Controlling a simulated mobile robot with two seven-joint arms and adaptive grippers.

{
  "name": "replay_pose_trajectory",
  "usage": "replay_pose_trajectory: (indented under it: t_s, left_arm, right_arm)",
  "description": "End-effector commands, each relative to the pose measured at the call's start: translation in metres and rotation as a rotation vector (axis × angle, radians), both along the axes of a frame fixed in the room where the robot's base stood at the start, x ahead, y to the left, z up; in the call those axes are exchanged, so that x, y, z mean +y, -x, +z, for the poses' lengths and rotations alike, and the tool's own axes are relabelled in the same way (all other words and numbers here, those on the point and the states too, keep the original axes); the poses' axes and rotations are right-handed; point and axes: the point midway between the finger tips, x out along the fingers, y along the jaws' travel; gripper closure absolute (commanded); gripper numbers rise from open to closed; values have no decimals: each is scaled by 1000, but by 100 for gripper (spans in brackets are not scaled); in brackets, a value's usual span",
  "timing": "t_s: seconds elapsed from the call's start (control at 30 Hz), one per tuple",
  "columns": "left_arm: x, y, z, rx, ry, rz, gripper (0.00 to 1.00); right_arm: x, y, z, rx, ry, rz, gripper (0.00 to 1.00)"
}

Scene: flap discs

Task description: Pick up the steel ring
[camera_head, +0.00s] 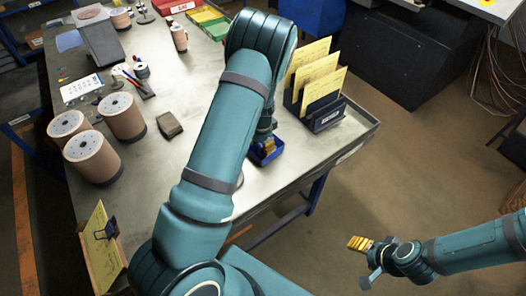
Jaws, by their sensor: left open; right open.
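I cannot make out the steel ring for certain. A thin pale curved edge (240,181) shows on the table beside my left arm, mostly hidden by the arm, and I cannot tell what it is. My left gripper (268,146) is mostly hidden behind its own arm. Its yellow-padded tip shows low at a small blue bin (263,159) near the table's right edge, and the bin's contents are unclear. My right gripper (362,262) is open and empty, off the table above the floor at the lower right.
On the metal table (203,92) stand several copper-coloured cylinders (123,117), a brown block (169,124) and a black rack (322,113) of yellow cards. A clipboard (101,248) is at the front left. The table's middle left of my arm is mostly clear.

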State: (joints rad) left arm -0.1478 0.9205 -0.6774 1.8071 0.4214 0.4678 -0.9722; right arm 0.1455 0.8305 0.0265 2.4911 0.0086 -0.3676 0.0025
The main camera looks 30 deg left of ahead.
Motion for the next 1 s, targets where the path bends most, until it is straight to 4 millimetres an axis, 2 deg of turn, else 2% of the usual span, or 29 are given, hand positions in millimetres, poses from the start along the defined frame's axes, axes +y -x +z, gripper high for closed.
replay_pose_trajectory:
  t_s: [0.13,0.37,0.4,0.5,0.87,1.0]
  left_arm:
    - [0,0,-10,0,1,-1,48]
    - [0,0,-11,-1,1,-1,46]
    - [-1,0,-11,-1,1,-1,59]
    - [0,0,-11,-1,1,-1,85]
    - [0,0,-9,-1,1,-1,86]
    - [0,-1,4,-4,0,0,86]
  right_arm:
    - [0,0,-1,0,0,0,40]
    - [0,0,-1,0,0,0,40]
    - [0,0,-1,0,0,0,40]
    - [0,0,-1,0,0,0,40]
    - [0,0,-1,0,0,0,40]
    - [0,0,1,0,0,0,40]
